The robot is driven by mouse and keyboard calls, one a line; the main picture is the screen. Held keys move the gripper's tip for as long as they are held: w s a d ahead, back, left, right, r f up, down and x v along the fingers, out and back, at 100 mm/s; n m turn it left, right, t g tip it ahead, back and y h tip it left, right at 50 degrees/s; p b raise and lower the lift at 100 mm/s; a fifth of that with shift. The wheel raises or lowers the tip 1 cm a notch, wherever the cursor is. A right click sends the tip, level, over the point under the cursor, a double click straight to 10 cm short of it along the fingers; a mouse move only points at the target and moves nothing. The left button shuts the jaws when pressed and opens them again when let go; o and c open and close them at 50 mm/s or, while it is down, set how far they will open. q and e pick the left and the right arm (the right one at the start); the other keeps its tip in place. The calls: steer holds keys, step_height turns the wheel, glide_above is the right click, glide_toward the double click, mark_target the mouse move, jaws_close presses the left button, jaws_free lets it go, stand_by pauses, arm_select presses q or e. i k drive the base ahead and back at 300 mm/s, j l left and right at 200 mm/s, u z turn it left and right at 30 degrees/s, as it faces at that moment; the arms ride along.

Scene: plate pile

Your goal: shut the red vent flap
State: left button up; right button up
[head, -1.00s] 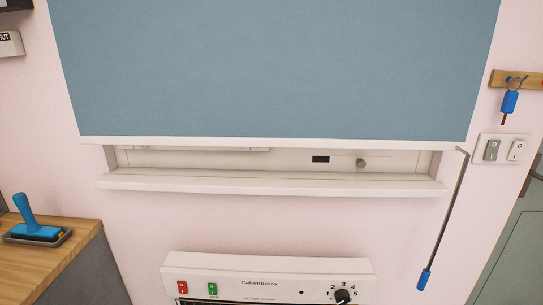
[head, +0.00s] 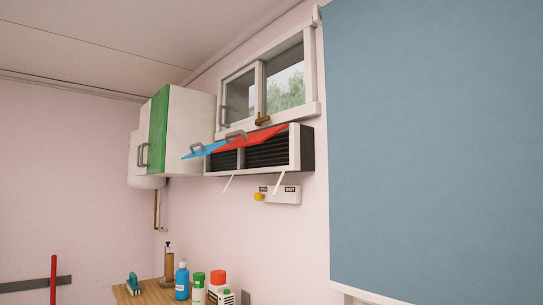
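The red vent flap (head: 252,138) is in the middle of the head view, on a white wall vent box (head: 307,149) below a small window. It is raised and tilted outward, with a grey handle (head: 236,136) on it. Dark slats show below it. A blue flap (head: 204,150) beside it on the left is also raised, with its own grey handle. Neither of my grippers is in view.
Bottles, including a blue one (head: 182,282), stand on a wooden counter (head: 130,294). A blue blind (head: 435,150) fills the right.

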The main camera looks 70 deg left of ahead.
mark_target(256, 138)
steer(key=u, duration=2.25)
